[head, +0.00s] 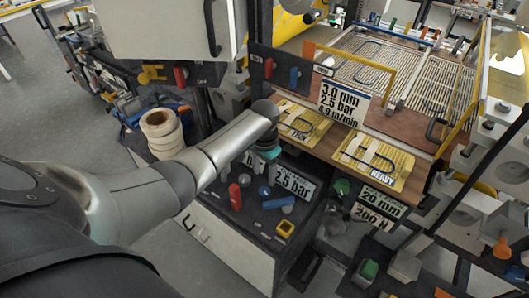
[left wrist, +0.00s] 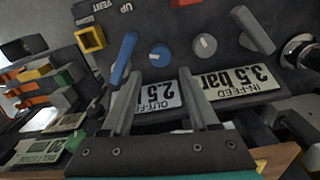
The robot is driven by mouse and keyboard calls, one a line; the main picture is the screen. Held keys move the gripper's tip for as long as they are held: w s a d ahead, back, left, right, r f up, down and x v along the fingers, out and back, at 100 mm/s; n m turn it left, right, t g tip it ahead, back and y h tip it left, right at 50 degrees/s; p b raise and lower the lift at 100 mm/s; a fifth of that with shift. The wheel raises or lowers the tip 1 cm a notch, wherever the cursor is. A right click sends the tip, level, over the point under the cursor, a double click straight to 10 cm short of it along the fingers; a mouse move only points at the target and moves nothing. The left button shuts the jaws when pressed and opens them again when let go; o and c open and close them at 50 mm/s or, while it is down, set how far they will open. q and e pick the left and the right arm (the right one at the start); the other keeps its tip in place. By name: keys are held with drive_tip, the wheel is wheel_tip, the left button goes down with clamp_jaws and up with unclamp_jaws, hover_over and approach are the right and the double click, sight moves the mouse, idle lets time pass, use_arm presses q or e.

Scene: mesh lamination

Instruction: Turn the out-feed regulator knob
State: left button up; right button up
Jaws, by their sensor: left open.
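A round blue knob (left wrist: 159,54) with a white pointer mark is on the dark panel beside the out-feed 2.5 bar plate (left wrist: 157,95). The knob also shows in the head view (head: 264,192). My left gripper (left wrist: 159,80) is open, with its fingertips apart on either side of the line to the blue knob. Nothing is between the fingers. Whether the tips touch the panel I cannot tell. In the head view my left wrist (head: 265,120) hangs above the panel, and its fingers are mostly hidden. My right gripper is not in view.
A blue lever (left wrist: 124,58) stands left of the blue knob. A red handle (head: 234,196) and a yellow square frame (head: 285,228) stand on the same panel.

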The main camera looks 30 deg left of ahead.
use_arm(q)
wheel_tip(320, 180, up, 7)
drive_tip(key=shift+p, duration=0.3)
idle(0.4)
